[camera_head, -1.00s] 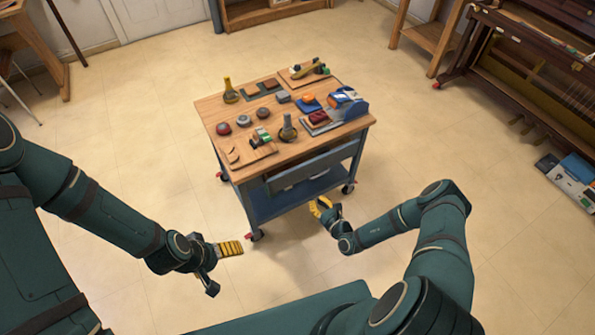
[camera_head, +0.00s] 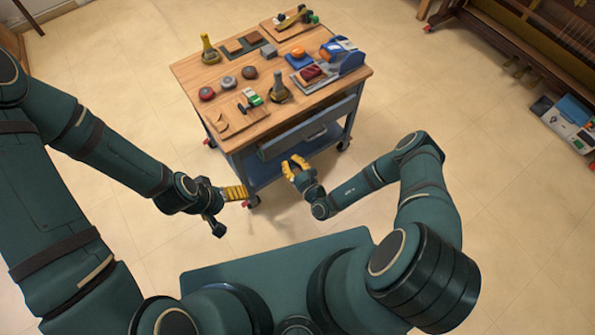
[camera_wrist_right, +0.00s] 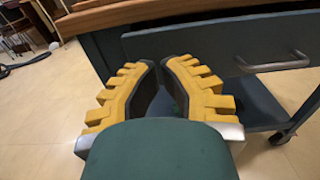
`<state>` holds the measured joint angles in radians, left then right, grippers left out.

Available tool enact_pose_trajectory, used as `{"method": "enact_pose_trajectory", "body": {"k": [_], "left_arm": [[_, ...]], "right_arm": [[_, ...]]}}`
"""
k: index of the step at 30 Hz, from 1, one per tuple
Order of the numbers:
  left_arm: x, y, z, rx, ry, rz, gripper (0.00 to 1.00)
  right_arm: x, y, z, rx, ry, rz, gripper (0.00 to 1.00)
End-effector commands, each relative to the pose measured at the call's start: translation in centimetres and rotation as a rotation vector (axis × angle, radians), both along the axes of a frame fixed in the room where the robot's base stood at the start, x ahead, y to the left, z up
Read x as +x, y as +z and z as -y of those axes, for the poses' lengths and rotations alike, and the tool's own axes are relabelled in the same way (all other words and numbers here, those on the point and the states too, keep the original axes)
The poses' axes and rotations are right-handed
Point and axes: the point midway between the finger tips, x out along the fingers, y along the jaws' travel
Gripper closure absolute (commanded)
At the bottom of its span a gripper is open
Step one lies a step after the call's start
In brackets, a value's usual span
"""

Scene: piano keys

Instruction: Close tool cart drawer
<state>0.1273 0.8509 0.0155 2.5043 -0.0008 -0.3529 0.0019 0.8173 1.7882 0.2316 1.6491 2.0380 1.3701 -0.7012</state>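The tool cart (camera_head: 185,70) has a wooden top and a blue-grey frame. Its grey drawer (camera_head: 308,128) is below the top on the side facing me and appears to stand out a little; its inside is hidden. In the right wrist view the drawer front (camera_wrist_right: 215,45) and its bar handle (camera_wrist_right: 278,66) are ahead and to the right. My right gripper (camera_head: 295,165) has yellow fingers with a gap between them. It is empty, below and in front of the drawer, apart from the handle. My left gripper (camera_head: 237,192) is near the cart's front left wheel; its finger gap is hidden.
Several small tools and blocks lie on the cart top, among them a blue box-like item (camera_head: 347,58). A lower shelf (camera_head: 268,172) is under the drawer. A piano (camera_head: 535,50) stands at the upper right.

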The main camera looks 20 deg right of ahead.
Motion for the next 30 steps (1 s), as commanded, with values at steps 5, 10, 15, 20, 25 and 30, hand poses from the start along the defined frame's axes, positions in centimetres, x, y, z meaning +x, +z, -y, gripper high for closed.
{"method": "enact_pose_trajectory", "body": {"k": [5, 10, 15, 20, 25, 30], "left_arm": [[0.2, -0.9, 0.0, 0.000, 0.001, 0.004, 0.10], [0.3, -1.5, 0.0, 0.001, 0.002, 0.007, 0.10], [0.4, -1.7, 0.0, 0.001, 0.002, 0.009, 0.10], [0.4, -1.7, 0.0, 0.001, 0.002, 0.009, 0.10], [0.4, -1.7, 0.0, 0.001, 0.002, 0.009, 0.10], [0.3, -1.6, 0.0, 0.001, 0.002, 0.008, 0.10]], "right_arm": [[3.3, -0.1, -1.2, 0.000, 0.001, 0.003, 1.00], [5.4, -0.1, -1.9, -0.002, 0.000, 0.002, 1.00], [6.4, 0.0, -2.3, 0.001, 0.000, 0.001, 1.00], [6.5, 0.0, -2.3, 0.001, -0.001, 0.000, 1.00], [6.5, 0.0, -2.3, 0.001, 0.000, 0.000, 1.00], [6.5, 0.0, -2.3, 0.001, 0.000, 0.000, 1.00]]}}
